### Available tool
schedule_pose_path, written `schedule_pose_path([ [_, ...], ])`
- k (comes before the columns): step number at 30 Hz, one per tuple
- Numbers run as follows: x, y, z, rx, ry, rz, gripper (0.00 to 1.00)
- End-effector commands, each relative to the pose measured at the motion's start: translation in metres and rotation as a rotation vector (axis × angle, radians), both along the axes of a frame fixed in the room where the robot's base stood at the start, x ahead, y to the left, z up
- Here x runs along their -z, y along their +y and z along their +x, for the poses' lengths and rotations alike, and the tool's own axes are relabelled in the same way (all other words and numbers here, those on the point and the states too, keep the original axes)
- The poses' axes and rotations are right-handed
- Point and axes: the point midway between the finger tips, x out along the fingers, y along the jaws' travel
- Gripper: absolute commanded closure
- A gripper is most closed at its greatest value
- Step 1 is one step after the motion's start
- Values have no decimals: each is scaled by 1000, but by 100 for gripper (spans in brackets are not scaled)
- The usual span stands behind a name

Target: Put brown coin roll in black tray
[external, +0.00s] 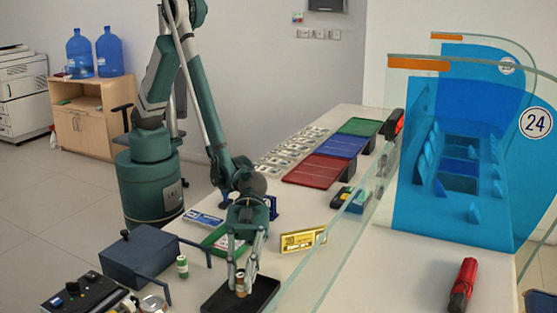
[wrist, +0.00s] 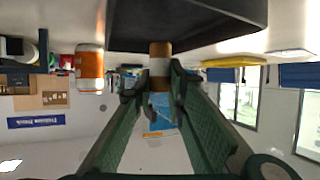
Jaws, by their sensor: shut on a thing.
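The brown coin roll (external: 240,285), with a pale middle band, stands upright between the fingertips of my gripper (external: 241,270). My gripper is shut on it. In the wrist view the brown coin roll (wrist: 160,66) shows between the fingertips of my gripper (wrist: 158,78). The black tray (external: 263,288) lies on the counter's near part, and the roll is over its middle. The black tray also fills the top of the wrist view (wrist: 200,22). I cannot tell whether the roll's lower end touches the tray floor.
A green-and-white roll (external: 183,267) stands left of the tray, beside a dark blue box (external: 140,256). An orange-and-white roll (wrist: 89,67) shows in the wrist view. A gold sign (external: 303,240) stands behind the tray, and a glass screen (external: 345,225) runs along the right.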

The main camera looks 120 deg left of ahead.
Motion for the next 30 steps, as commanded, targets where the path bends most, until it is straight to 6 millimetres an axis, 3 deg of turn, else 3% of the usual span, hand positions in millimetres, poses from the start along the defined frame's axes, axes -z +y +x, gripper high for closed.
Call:
schedule_pose_path([
  [6,22,0,1,0,0,0,99],
  [22,28,0,0,0,0,0,99],
  [23,27,0,0,0,0,0,81],
  [25,27,0,0,0,0,0,72],
  [30,27,0,0,0,0,0,70],
])
